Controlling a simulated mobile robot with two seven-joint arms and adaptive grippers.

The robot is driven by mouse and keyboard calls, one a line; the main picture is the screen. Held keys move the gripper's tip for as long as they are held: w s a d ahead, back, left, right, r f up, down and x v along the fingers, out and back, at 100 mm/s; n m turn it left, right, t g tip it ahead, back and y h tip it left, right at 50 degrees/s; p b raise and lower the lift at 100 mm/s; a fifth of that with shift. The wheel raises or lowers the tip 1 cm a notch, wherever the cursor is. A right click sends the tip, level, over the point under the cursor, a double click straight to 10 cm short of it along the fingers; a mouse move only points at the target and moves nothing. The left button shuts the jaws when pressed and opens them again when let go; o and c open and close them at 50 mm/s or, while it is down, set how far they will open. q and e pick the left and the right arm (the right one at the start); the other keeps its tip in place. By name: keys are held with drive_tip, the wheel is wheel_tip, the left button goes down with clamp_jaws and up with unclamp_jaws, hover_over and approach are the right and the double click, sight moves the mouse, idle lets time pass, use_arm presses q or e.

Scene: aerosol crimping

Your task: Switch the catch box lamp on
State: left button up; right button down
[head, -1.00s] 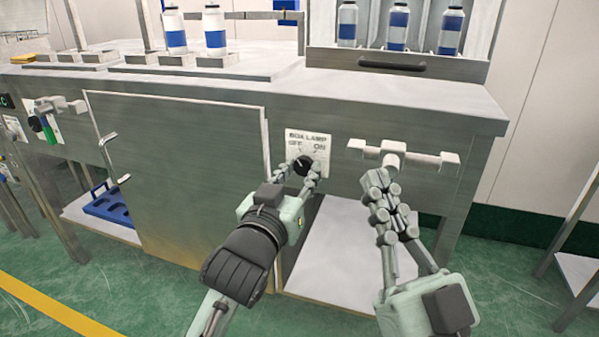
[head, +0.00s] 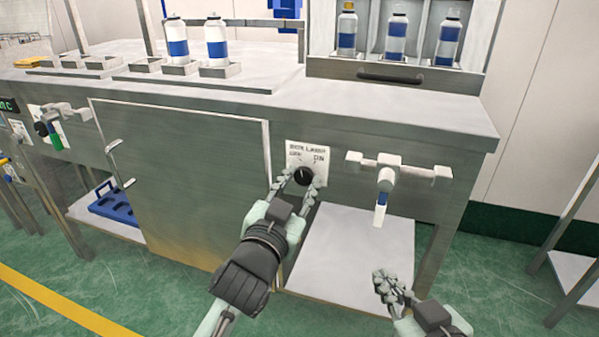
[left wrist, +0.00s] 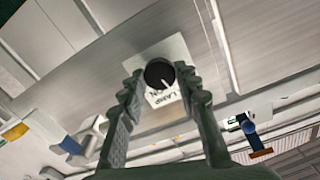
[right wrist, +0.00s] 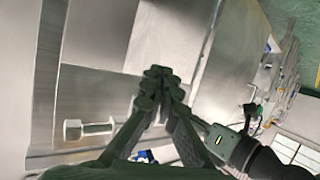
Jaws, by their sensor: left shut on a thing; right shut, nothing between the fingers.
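The BOX LAMP plate (head: 318,151), lettered OFF at left and ON at right, is on the bench's front panel. Its round black knob (head: 303,176) also shows in the left wrist view (left wrist: 158,72). There a white pointer line on the knob slants down and right toward the lettering; I cannot tell the exact setting. My left gripper (head: 301,182) is shut on the knob, one finger on each side. My right gripper (head: 391,286) is shut and empty, low in front of the bench; its fingertips meet in the right wrist view (right wrist: 157,82).
A steel door with a handle (head: 113,147) is left of the plate. A T-shaped fitting (head: 386,178) with a white-and-blue piece below it sticks out at right. A lower shelf (head: 350,250) is bare. Cans (head: 216,45) stand on the bench top.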

use_arm(q)
drive_tip(key=shift+r+m+p, duration=0.15)
drive_tip(key=shift+m+p, duration=0.8)
drive_tip(key=shift+m, duration=0.05)
drive_tip(key=shift+m+p, duration=0.9)
drive_tip(key=shift+m, duration=0.2)
use_arm(e)
drive_tip(key=s+d+f+m+g+h, duration=0.2)
drive_tip(key=s+d+f+g+h, duration=0.3)
drive_tip(key=s+d+f+g, duration=0.7)
use_arm(q)
drive_tip(key=m+p, duration=0.2)
drive_tip(key=shift+m, duration=0.4)
drive_tip(key=shift+m+p, duration=0.35)
drive_tip(key=shift+m, duration=0.35)
use_arm(e)
drive_tip(key=shift+t, duration=0.9)
drive_tip(key=shift+w+d+f, duration=0.1)
drive_tip(key=shift+d+f, duration=0.15)
drive_tip(key=shift+f, duration=0.7)
drive_tip(key=shift+d+f, duration=0.25)
drive_tip(key=shift+f, duration=0.7)
drive_tip(key=shift+w+d+f, duration=0.1)
drive_tip(key=shift+d+f, duration=0.15)
drive_tip(key=shift+f, duration=0.7)
use_arm(q)
drive_tip(key=o, duration=1.2)
drive_tip(key=shift+c, duration=0.2)
use_arm(e)
drive_tip(key=shift+s, duration=0.1)
